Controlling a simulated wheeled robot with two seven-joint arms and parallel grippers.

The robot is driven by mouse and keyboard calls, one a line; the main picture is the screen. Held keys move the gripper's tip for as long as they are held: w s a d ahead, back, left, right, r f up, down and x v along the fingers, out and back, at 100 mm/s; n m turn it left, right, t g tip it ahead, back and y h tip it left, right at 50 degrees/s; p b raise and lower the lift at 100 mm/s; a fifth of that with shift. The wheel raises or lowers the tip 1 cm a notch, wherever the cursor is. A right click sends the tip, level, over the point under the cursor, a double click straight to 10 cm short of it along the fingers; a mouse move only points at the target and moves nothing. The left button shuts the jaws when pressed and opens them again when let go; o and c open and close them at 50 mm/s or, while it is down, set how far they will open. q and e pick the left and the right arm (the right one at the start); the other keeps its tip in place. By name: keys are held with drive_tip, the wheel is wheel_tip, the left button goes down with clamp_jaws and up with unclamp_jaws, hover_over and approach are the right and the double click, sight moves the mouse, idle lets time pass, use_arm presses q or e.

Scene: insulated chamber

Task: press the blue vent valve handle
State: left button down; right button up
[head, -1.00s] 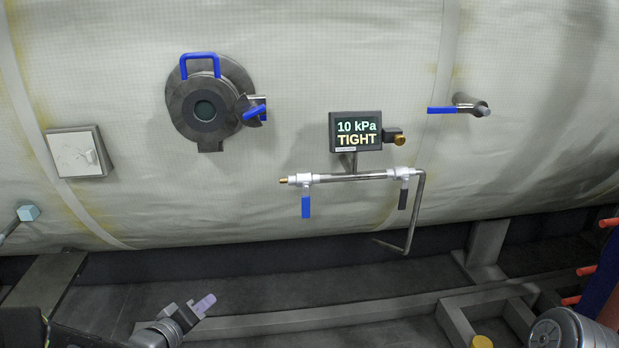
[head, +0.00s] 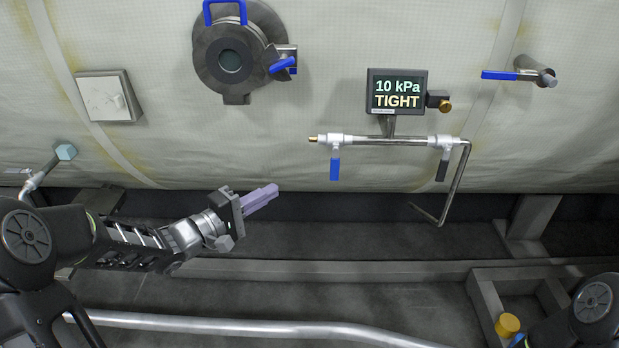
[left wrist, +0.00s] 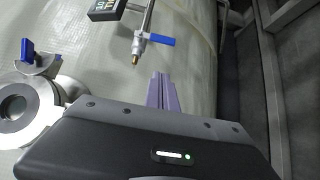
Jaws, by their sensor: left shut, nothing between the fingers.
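A blue lever handle (head: 334,168) hangs straight down from the left valve on a thin steel pipe under the display. It also shows in the left wrist view (left wrist: 161,40), beyond my fingertips. A second blue lever (head: 500,75) lies level on a stub at the upper right; a third (head: 282,65) is on the round port. No label shows which is the vent. My left gripper (head: 274,188), with lilac fingers, is shut and empty. In the head view it is left of and slightly below the hanging blue handle, apart from it. My right gripper is out of frame.
The display (head: 397,93) reads 10 kPa TIGHT. A black lever (head: 443,164) hangs from the right valve, and the pipe bends down beside it. The round port (head: 228,62) and a white panel (head: 108,97) are at the left. A frame beam (head: 330,267) runs below.

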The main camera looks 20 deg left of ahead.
use_arm(q)
drive_tip(key=p, duration=0.1)
approach(335, 163)
drive_tip(key=w+a+f, duration=0.2)
drive_tip(key=w, duration=0.3)
drive_tip(key=shift+w+d+f+p, duration=0.1)
drive_tip(key=shift+w+d+p, duration=0.1)
drive_tip(key=shift+d, duration=0.4)
drive_tip(key=shift+w+d+f+p, duration=0.1)
drive_tip(key=shift+w+d+p, duration=0.05)
drive_tip(key=shift+d, duration=0.45)
drive_tip(key=shift+w+d+f+p, duration=0.15)
drive_tip(key=shift+w+d+p, duration=0.05)
drive_tip(key=shift+d, duration=0.4)
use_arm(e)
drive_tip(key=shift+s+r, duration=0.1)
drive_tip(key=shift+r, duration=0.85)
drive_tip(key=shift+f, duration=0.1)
use_arm(q)
drive_tip(key=shift+d+f+n+t+b, duration=0.2)
drive_tip(key=shift+n+t+b, duration=0.1)
drive_tip(key=shift+b, duration=0.25)
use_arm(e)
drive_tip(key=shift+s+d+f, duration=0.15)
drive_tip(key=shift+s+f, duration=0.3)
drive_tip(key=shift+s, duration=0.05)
